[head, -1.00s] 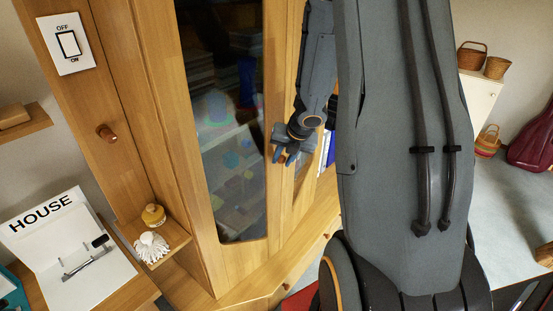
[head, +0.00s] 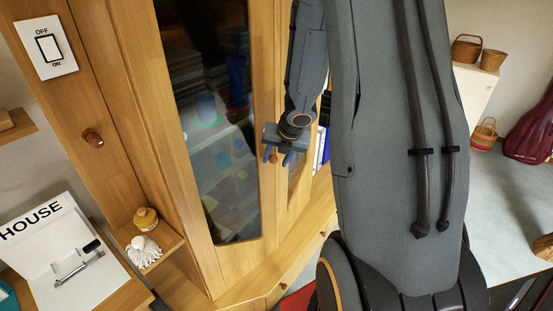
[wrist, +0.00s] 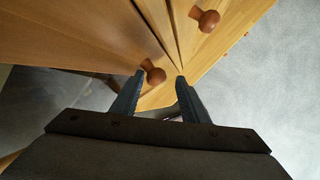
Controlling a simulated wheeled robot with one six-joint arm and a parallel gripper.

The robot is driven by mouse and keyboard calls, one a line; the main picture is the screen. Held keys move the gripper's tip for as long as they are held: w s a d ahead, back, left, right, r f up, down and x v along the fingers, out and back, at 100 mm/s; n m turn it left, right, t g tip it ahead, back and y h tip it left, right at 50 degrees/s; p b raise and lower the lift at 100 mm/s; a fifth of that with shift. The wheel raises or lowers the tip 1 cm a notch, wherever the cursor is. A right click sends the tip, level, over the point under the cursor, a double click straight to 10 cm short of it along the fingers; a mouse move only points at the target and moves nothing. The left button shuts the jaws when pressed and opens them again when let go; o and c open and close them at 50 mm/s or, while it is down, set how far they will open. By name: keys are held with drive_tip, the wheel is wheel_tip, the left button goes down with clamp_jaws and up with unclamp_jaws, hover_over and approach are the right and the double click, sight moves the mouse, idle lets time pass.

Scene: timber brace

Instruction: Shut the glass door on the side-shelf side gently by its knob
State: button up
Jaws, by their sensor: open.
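The glass door (head: 212,135) on the side-shelf side is a wooden frame around a dark pane, left of my arm in the head view. The small side shelf (head: 168,241) juts out at its lower left. My gripper (head: 279,160) is open at the door's right edge, its fingers around or just in front of a round brown knob (head: 273,158). In the wrist view this knob (wrist: 153,72) is at the fingertips, closer to the left finger; contact cannot be told. A second knob (wrist: 205,18) sits beyond a narrow seam, on the neighbouring door. I cannot tell how far the door stands open.
A yellow-lidded jar (head: 146,219) and a white ornament (head: 145,250) stand on the side shelf. Another knob (head: 93,138) and a light switch (head: 46,48) are at left. Open grey floor (head: 500,225) is at right.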

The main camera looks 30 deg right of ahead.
drive_tip(key=shift+w+d+r, duration=0.4)
drive_tip(key=shift+w+r, duration=0.2)
drive_tip(key=shift+w, duration=0.1)
drive_tip(key=s+p+v, duration=0.1)
drive_tip(key=p+v, duration=0.3)
drive_tip(key=v, duration=0.3)
drive_tip(key=shift+s+a+f, duration=0.2)
drive_tip(key=shift+s+a, duration=0.15)
drive_tip(key=s+a+f+m+g+b, duration=0.2)
drive_tip(key=s+a+m+b, duration=0.3)
drive_tip(key=m, duration=0.9)
drive_tip(key=s+a+f+m+g+b, duration=0.1)
drive_tip(key=s+a+f+m+b, duration=0.2)
drive_tip(key=a+m, duration=0.8)
drive_tip(key=s+m+b, duration=0.2)
drive_tip(key=s+m, duration=0.2)
drive_tip(key=shift+s+a+g+b, duration=0.2)
drive_tip(key=shift+a+g+b, duration=0.1)
drive_tip(key=shift+a+g, duration=0.1)
drive_tip(key=shift+f, duration=0.1)
